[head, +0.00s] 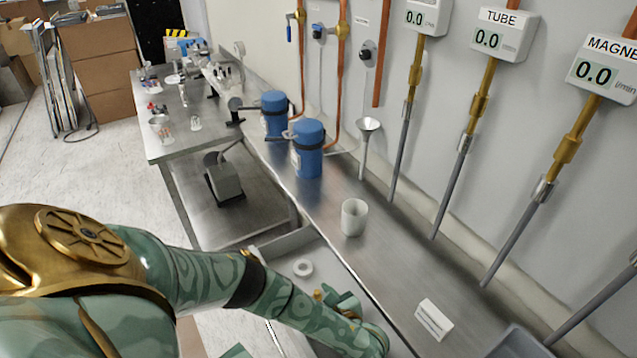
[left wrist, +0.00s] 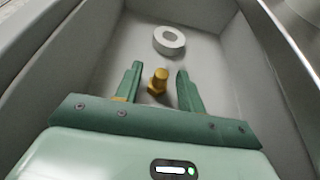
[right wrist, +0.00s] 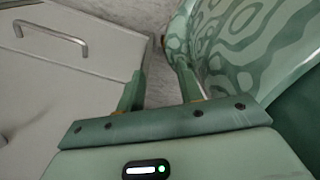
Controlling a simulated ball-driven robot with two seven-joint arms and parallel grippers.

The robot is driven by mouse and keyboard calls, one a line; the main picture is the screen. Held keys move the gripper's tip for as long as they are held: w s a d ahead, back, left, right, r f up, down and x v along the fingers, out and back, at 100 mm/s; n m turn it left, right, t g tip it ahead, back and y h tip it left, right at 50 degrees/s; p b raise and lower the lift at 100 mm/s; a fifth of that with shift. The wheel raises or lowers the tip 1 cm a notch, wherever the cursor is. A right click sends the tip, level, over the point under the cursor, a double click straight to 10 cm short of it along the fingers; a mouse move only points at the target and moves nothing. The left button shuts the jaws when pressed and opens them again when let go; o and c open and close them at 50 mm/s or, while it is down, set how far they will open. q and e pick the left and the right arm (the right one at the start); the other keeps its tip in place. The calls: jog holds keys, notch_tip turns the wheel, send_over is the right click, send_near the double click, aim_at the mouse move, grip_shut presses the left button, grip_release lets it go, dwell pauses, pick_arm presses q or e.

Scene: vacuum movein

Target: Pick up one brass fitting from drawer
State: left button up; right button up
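One brass fitting (left wrist: 158,81) stands on the floor of the open grey drawer (left wrist: 225,75), between the two fingers of my left gripper (left wrist: 158,80). The fingers are apart, one on each side of it, and I see gaps to both, so it is not gripped. In the head view a small bit of the fitting (head: 318,294) shows beside my left gripper (head: 335,297) inside the drawer (head: 287,245). My right gripper (right wrist: 160,78) is open and empty, in front of a closed drawer front with a metal handle (right wrist: 50,38).
A white tape-like ring (head: 302,267) lies in the drawer beyond the fitting, also in the left wrist view (left wrist: 169,40). The drawer walls stand close around my left gripper. A white cup (head: 354,217) and a label card (head: 434,319) stand on the steel bench above.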

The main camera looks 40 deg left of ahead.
pick_arm(q)
jog(key=shift+w+a+f, duration=0.2)
jog(key=shift+a+f, duration=0.05)
jog(key=shift+a, duration=0.25)
jog(key=shift+r, duration=0.1)
jog(key=shift+c, duration=0.2)
grip_shut()
